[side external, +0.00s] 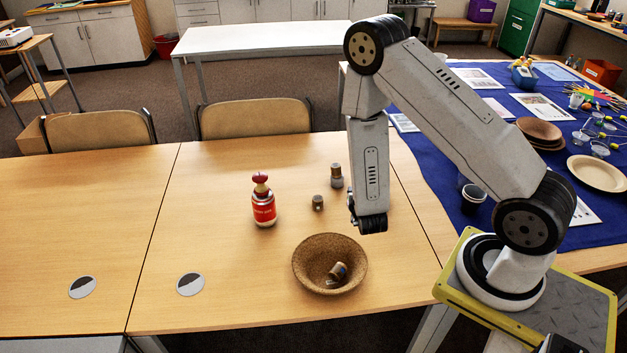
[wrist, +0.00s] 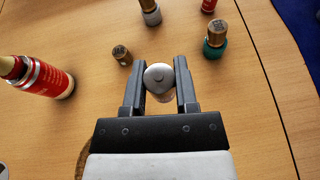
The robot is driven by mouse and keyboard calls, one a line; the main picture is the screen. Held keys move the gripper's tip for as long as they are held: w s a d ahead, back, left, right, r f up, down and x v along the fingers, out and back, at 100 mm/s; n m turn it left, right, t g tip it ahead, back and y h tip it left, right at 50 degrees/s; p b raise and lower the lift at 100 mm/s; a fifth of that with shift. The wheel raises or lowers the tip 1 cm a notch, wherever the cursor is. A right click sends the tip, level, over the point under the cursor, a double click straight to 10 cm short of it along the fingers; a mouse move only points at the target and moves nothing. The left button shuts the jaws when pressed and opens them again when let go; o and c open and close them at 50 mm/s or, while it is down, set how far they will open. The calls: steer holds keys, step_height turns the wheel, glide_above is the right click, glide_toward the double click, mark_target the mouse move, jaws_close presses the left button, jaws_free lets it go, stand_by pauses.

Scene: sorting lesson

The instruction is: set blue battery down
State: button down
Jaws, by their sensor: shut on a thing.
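My gripper (wrist: 160,62) is shut on a battery (wrist: 159,77), held upright between the two fingers. The wrist view shows its round silver end from above; its side colour is hardly visible, so I cannot confirm that it is blue. In the side view my gripper (side external: 355,221) points down over the table, right of and behind the cork bowl (side external: 307,276), and the held battery cannot be made out. A battery (side external: 338,271) lies tilted in the bowl.
A small battery (side external: 318,202) and a taller one (side external: 336,176) stand nearby. A red bottle (side external: 264,207) stands left of them. The wrist view shows a brown-and-teal battery (wrist: 215,40) ahead on the right. The table's left side is mostly clear.

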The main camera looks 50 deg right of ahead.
steer(key=w+a+n+t+y, duration=0.1)
steer(key=w+a, duration=0.4)
steer(key=a, duration=0.6)
steer(key=w+a+n+t+y, duration=0.1)
steer(key=w+a, duration=0.3)
steer(key=a, duration=0.8)
steer(key=shift+w+a+r+n+t+y, duration=0.2)
steer(key=shift+w+n+t+y, duration=0.15)
steer(key=shift+n+y, duration=0.45)
steer(key=w+f, duration=0.2)
steer(key=w, duration=0.2)
steer(key=w+a+f, duration=0.1)
steer(key=w+f, duration=0.2)
steer(key=w, duration=0.1)
steer(key=w+f, duration=0.3)
steer(key=w, duration=0.1)
steer(key=shift+w+a+f, duration=0.15)
steer(key=shift+a, duration=0.15)
steer(key=shift+w+a+f, duration=0.15)
steer(key=shift+w+f, duration=0.45)
steer(key=shift+f, duration=0.1)
